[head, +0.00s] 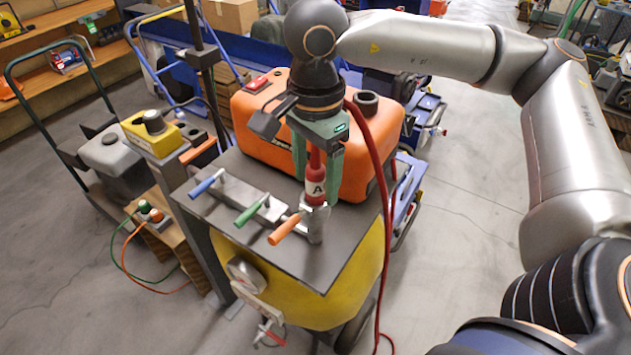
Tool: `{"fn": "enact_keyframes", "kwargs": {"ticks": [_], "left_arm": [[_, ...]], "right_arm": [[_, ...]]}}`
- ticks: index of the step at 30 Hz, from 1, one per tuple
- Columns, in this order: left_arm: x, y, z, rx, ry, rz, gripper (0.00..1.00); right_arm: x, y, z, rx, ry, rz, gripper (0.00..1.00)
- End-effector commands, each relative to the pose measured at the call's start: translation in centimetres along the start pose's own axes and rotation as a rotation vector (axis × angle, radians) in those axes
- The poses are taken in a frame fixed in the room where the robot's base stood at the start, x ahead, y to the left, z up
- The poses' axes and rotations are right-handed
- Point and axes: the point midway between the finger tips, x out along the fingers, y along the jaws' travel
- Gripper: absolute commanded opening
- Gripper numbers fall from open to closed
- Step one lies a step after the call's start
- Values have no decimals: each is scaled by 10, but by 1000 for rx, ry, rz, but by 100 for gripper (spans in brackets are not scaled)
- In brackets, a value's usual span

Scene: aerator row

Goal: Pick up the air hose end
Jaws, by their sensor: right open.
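The air hose end (316,191) is a red piece with a white band marked "A". It stands upright on a metal fitting at the right end of the valve manifold (258,207). Its red hose (384,190) shows behind my gripper, curves right and hangs down past the table edge. My right gripper (318,174) points down over the hose end from above. Its greenish fingers are open, one on each side of the red piece. The top of the hose end is partly hidden by the gripper. My left gripper is not in view.
The manifold has blue, green and orange handles (286,230) close to the hose end. An orange tank (255,125) stands just behind on the dark table top (300,268). A dark post (205,75) and a yellow box (150,135) are to the left.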

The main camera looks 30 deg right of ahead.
Motion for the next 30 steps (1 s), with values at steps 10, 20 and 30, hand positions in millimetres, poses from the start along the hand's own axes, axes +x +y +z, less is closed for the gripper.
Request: {"fn": "enact_keyframes", "kwargs": {"ticks": [10, 20, 30], "left_arm": [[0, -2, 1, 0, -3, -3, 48], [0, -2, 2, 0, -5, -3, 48], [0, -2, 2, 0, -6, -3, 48]], "right_arm": [[0, 0, 0, 0, 0, 0, 46], [0, 0, 0, 0, 1, 0, 9], [-1, 0, 0, 0, 0, 0, 0]]}}
